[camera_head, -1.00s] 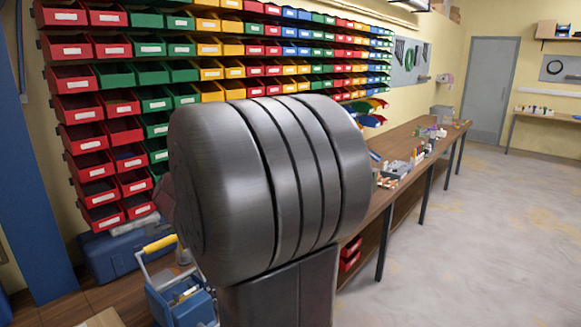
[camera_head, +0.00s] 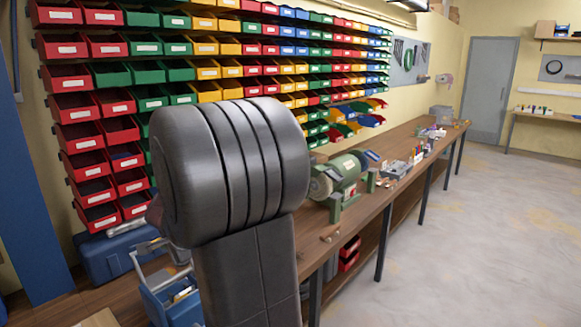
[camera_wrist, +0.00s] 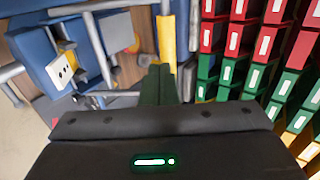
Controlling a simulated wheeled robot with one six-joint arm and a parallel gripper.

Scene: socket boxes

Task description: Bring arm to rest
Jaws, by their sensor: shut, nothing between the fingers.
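My gripper (camera_wrist: 158,84) shows in the wrist view, its fingers together and empty at the picture's middle, above its dark body with a green light. It is hidden in the head view, where the large dark joint and link of my arm stand in the middle. A blue tool box (camera_head: 180,300) with a raised handle stands on the bench at lower left. In the wrist view a blue box with a white socket plate (camera_wrist: 62,70) lies to the left of the fingers, apart from them.
Rows of coloured bins (camera_head: 225,48) cover the wall behind my arm, and show at right in the wrist view. A green bench grinder (camera_head: 338,182) stands on the wooden bench (camera_head: 385,205) right of my arm. The floor (camera_head: 470,230) at right is clear.

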